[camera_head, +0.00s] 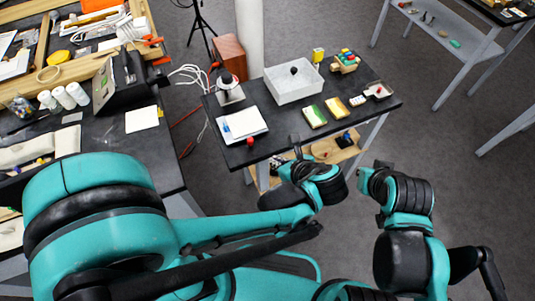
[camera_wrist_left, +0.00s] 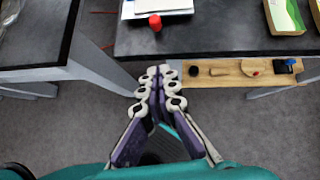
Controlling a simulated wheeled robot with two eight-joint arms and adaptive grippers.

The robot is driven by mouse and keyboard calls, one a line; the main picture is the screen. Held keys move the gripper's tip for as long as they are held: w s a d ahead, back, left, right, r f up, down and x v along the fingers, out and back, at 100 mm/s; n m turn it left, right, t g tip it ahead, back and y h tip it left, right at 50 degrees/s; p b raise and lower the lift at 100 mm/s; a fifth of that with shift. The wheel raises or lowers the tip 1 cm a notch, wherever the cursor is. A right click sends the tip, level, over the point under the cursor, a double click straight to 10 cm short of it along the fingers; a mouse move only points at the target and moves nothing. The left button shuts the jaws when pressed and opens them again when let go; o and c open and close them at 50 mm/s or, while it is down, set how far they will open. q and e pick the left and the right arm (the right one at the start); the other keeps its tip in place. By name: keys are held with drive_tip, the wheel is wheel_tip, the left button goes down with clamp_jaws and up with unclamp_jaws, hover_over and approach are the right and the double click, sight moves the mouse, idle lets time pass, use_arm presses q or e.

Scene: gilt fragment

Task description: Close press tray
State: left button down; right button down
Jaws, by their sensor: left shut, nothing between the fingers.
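A white open-topped tray (camera_head: 292,92) with a black round knob showing inside stands on the dark table (camera_head: 238,156). A white device with a dark round top (camera_head: 229,89) stands left of it. I cannot tell which of these is the press tray or whether it is open. My left gripper (camera_head: 297,145) is at the table's near edge; its fingers show together and empty in the left wrist view (camera_wrist_left: 160,75). My right arm's end (camera_head: 379,170) is right of it, off the table; its fingers are not clear.
A red knob (camera_wrist_left: 155,22) and papers (camera_head: 243,123) lie near the table's front. Green and yellow packs (camera_head: 314,116) lie to the right. A wooden shelf (camera_wrist_left: 225,74) with small items is below the tabletop.

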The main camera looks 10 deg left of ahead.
sight(242, 123)
use_arm(q)
drive_tip(key=b+x, duration=0.4)
drive_tip(key=x, duration=0.6)
drive_tip(key=shift+a+f, duration=0.1)
drive_tip(key=shift+f, duration=0.2)
drive_tip(key=shift+w+a+r+b, duration=0.15)
drive_tip(key=shift+w+a+b, duration=0.2)
drive_tip(key=shift+w+a, duration=0.55)
drive_tip(key=shift+w+a+r, duration=0.1)
drive_tip(key=shift+w+a, duration=0.3)
drive_tip(key=shift+w, duration=0.2)
drive_tip(key=w+a, duration=0.2)
drive_tip(key=w, duration=0.1)
drive_tip(key=w+a, duration=0.2)
drive_tip(key=w, duration=0.1)
drive_tip(key=w+a+b, duration=0.1)
drive_tip(key=w+a, duration=0.1)
drive_tip(key=shift+w, duration=0.4)
drive_tip(key=shift+w+a, duration=0.15)
drive_tip(key=shift+w, duration=0.1)
drive_tip(key=shift+r, duration=0.1)
